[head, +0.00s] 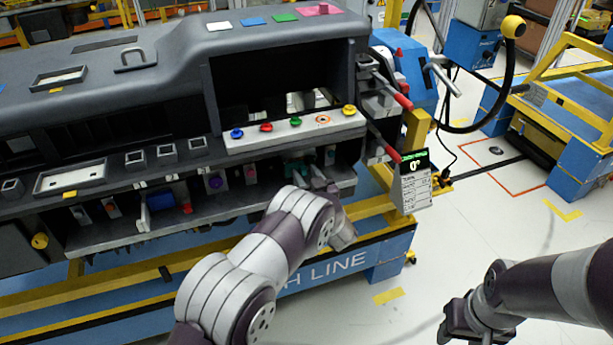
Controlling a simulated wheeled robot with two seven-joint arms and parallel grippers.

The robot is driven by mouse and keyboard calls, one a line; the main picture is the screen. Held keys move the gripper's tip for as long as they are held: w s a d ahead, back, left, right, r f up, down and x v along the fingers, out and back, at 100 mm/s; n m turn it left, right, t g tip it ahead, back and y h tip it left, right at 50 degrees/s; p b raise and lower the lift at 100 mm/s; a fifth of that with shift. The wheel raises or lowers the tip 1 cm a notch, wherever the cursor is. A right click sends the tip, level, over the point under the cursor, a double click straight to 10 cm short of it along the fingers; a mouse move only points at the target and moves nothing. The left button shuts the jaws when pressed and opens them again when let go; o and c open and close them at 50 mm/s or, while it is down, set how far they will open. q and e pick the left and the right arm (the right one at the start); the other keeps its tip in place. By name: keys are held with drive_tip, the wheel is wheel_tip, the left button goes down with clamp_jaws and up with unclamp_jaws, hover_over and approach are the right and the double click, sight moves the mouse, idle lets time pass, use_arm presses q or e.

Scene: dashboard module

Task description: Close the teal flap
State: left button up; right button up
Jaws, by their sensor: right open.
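A small teal part (298,168), which looks like the teal flap, shows in the lower shelf of the dashboard module (283,55). My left arm covers the area just below it, and I cannot tell how far open the flap is. My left gripper (334,195) is at the front of this lower shelf, just right of the teal part. It is mostly hidden behind its own wrist, so its fingers and any contact are unclear. My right gripper (463,322) is open and empty at the lower right, over the floor and well away from the module.
Coloured knobs (266,127) line a white panel above the shelf. Levers with red grips (403,102) stick out at the module's right end. A small display (416,180) hangs beside a yellow post. A yellow and blue frame supports the module.

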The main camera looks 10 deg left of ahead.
use_arm(q)
drive_tip(key=v, duration=1.2)
drive_tip(key=shift+s+d, duration=0.15)
drive_tip(key=shift+s, duration=0.15)
